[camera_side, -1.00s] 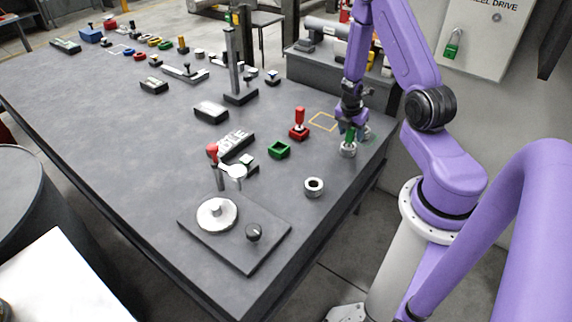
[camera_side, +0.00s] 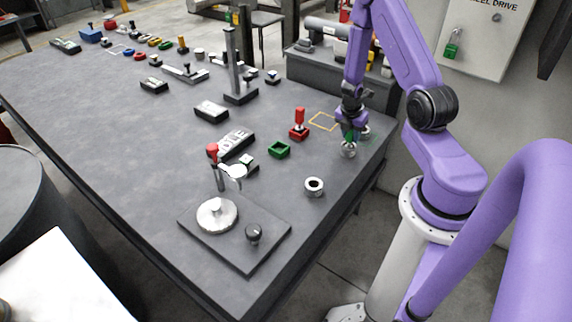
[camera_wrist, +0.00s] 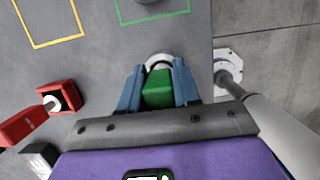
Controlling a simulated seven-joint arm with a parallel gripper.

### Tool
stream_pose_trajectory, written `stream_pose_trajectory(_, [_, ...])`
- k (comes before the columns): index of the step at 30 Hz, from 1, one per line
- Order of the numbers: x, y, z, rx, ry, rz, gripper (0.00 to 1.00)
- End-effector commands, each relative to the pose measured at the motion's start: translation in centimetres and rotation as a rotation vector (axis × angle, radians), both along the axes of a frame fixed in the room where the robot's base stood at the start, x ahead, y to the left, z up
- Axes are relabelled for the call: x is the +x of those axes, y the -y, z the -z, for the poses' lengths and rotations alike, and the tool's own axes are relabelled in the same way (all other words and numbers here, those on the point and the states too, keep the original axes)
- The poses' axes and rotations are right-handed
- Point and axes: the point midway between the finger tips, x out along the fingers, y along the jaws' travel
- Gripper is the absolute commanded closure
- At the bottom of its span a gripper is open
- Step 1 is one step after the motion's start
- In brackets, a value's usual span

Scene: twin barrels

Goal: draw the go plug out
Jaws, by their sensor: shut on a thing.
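The green-handled go plug (camera_side: 349,137) stands upright at a pale ring-shaped barrel (camera_side: 348,150) near the table's right edge. My gripper (camera_side: 350,133) is over it from above. In the wrist view the green handle (camera_wrist: 158,92) sits between both blue fingers of my gripper (camera_wrist: 158,72), which are shut on it. The barrel's pale rim (camera_wrist: 159,58) shows just beyond the handle. The plug's lower end is hidden, so I cannot tell how deep it sits. A second barrel (camera_side: 314,187) stands apart nearer the front, its bore open.
A red-handled plug (camera_side: 299,119) stands in a red holder to the left. An empty green holder (camera_side: 279,150) lies nearby. Yellow (camera_wrist: 47,44) and green (camera_wrist: 153,21) outlines mark the table.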

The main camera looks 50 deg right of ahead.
Motion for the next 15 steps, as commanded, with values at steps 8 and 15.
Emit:
stream_pose_trajectory(8, [0.02, 0.0, -0.38, 0.0, 0.0, 0.0, 1.0])
stream_pose_trajectory(15, [0.03, -0.01, -0.67, 0.0, 0.0, -0.001, 1.0])
